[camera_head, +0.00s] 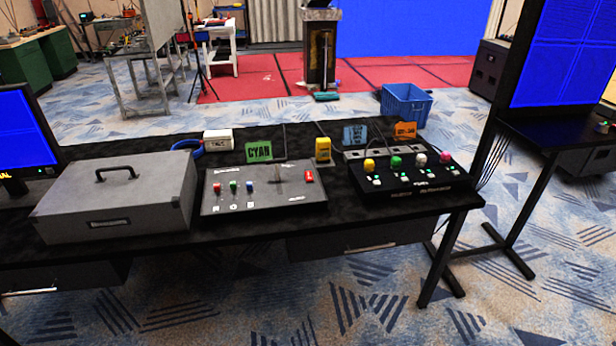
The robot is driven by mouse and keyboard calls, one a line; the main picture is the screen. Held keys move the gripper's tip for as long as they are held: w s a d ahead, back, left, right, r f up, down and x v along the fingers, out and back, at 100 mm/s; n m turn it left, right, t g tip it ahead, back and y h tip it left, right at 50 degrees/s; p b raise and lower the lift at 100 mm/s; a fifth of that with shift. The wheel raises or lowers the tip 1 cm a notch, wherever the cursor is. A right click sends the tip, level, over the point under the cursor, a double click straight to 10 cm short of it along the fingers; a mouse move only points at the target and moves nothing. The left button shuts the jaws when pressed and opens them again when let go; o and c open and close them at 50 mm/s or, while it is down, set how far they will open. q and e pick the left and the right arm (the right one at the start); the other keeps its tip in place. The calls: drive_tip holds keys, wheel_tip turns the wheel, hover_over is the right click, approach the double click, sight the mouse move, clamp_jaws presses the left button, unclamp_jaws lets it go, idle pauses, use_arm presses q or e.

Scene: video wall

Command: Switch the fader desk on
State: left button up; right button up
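The grey sloped panel (265,204) on the black table looks like the fader desk. Neither of my grippers is in view.
A grey case with a handle (118,192) stands close on the left. A black box with coloured knobs (412,180) is on the right. A yellow object (323,149) and a white box (218,140) stand behind. The table (250,236) has a narrow bare front strip.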

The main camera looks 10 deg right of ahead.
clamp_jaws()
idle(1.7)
